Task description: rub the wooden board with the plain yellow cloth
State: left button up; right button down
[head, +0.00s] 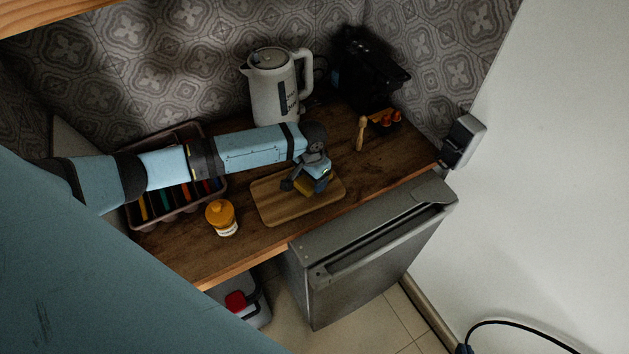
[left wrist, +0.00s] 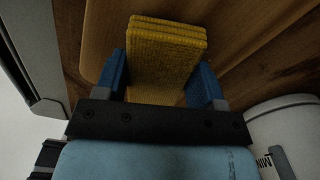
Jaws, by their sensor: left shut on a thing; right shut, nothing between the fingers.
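The wooden board (head: 275,207) lies flat on the dark wood counter, and part of it shows in the left wrist view (left wrist: 230,30). My left gripper (head: 306,181) is above the right part of the board, pointing down. It is shut on the plain yellow cloth (head: 317,189), which looks like a folded, layered block between the blue fingers in the left wrist view (left wrist: 166,60). The cloth is over the board; whether it touches the wood I cannot tell. My right gripper is in neither view.
A kettle (head: 273,92) stands behind the board. A yellow-lidded jar (head: 222,218) stands to its left, near a divided tray (head: 150,220) partly under my arm.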

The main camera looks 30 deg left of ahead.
pick_arm(q)
jog(key=shift+w+a+f, duration=0.1)
jog(key=shift+w+a, duration=0.45)
jog(key=shift+a, duration=0.25)
jog(key=shift+w+a+f, duration=0.1)
jog(key=shift+w+a, duration=0.45)
jog(key=shift+a, duration=0.25)
jog(key=shift+r+p, duration=0.15)
jog(key=shift+p, duration=0.55)
jog(key=shift+s+d+p, duration=0.3)
jog(key=shift+s+d, duration=0.05)
jog(key=shift+d, duration=0.15)
jog(key=shift+s+d, duration=0.5)
jog(key=shift+d, duration=0.15)
jog(key=shift+s+d, duration=0.75)
jog(key=shift+d, duration=0.35)
jog(key=shift+s+d, duration=0.7)
jog(key=shift+d, duration=0.35)
jog(key=shift+r, duration=3)
